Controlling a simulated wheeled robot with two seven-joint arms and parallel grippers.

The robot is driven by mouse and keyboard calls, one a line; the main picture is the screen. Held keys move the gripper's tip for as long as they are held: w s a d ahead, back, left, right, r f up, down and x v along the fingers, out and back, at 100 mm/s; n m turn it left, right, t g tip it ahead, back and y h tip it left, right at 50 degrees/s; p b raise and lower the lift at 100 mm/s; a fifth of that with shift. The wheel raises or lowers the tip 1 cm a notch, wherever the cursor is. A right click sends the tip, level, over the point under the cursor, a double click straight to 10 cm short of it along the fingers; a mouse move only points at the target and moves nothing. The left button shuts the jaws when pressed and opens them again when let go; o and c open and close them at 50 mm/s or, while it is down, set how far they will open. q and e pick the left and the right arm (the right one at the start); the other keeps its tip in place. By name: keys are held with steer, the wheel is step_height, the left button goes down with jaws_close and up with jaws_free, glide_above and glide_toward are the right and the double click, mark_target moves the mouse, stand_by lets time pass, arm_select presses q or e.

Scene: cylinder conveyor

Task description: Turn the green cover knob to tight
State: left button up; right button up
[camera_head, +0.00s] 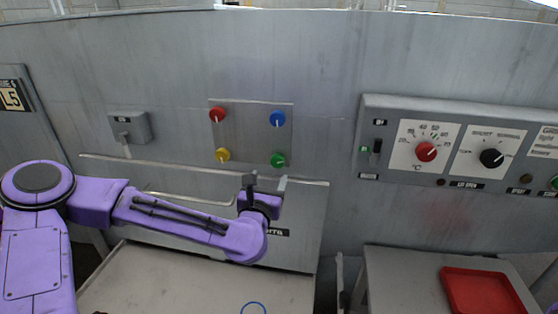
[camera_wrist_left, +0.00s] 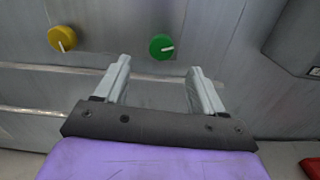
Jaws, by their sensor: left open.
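The green knob (camera_head: 278,160) is at the lower right of a square metal plate (camera_head: 249,134) on the grey wall. My left gripper (camera_head: 267,183) is open and empty. It is just below the green knob in the head view, apart from it in the wrist view. My right gripper is not in view.
The same plate carries a red knob (camera_head: 217,115), a blue knob (camera_head: 277,119) and a yellow knob (camera_head: 222,155). A control panel (camera_head: 368,106) with dials juts out at the right. A red tray (camera_head: 455,284) lies on a table at the lower right.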

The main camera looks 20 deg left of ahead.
mark_target(277, 161)
arm_select(q)
steer(key=p+x, duration=0.3)
steer(key=x, duration=0.5)
steer(key=shift+w+d, duration=0.1)
steer(key=shift+w, duration=0.2)
steer(key=shift+w+f, duration=0.15)
steer(key=shift+w, duration=0.25)
